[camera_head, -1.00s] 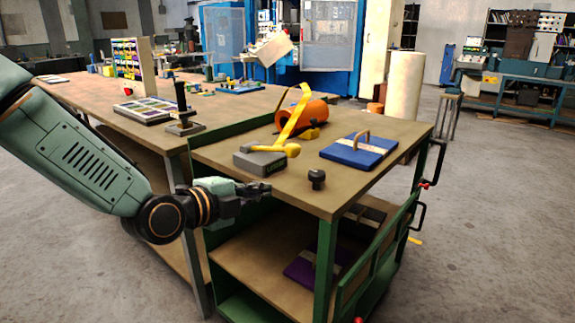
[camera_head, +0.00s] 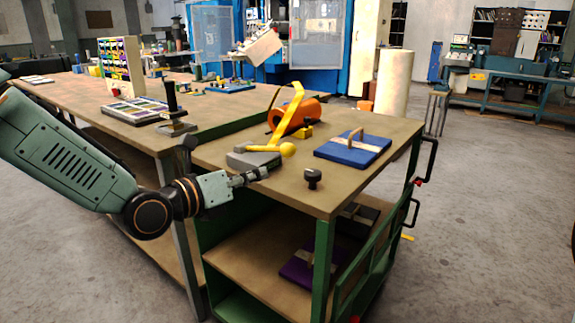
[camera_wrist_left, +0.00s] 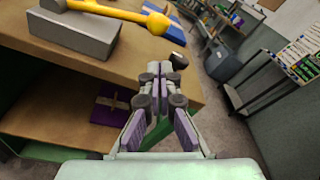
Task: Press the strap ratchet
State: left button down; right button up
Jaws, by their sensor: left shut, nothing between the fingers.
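The strap ratchet looks to be the grey block (camera_head: 245,160) with a yellow lever (camera_head: 270,150) ending in a rounded yellow knob, on the near left of the cart top. In the left wrist view the grey block (camera_wrist_left: 75,34) and yellow lever (camera_wrist_left: 115,10) are at the upper left. A yellow strap (camera_head: 291,112) rises behind it over an orange drum (camera_head: 312,112). My left gripper (camera_head: 265,172) is shut and empty, at the cart's near left edge, overlapping the block's front in the head view. Contact cannot be told. Its fingers (camera_wrist_left: 155,72) point forward, right of the block. My right gripper is out of view.
A black knob (camera_head: 312,177) stands near the cart's front edge. A blue die (camera_head: 353,148) with a handle lies behind it. A purple die (camera_head: 300,268) lies on the lower shelf. A black upright post tool (camera_head: 173,108) stands on the left bench.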

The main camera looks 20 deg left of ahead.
aim_at(267, 150)
pick_arm(q)
jog(key=b+x, duration=0.3)
jog(key=x, duration=0.5)
jog(key=shift+w+d+f, duration=0.1)
jog(key=shift+w+f, duration=0.1)
jog(key=shift+w+d, duration=0.3)
jog(key=shift+w, duration=0.35)
jog(key=shift+r, duration=0.1)
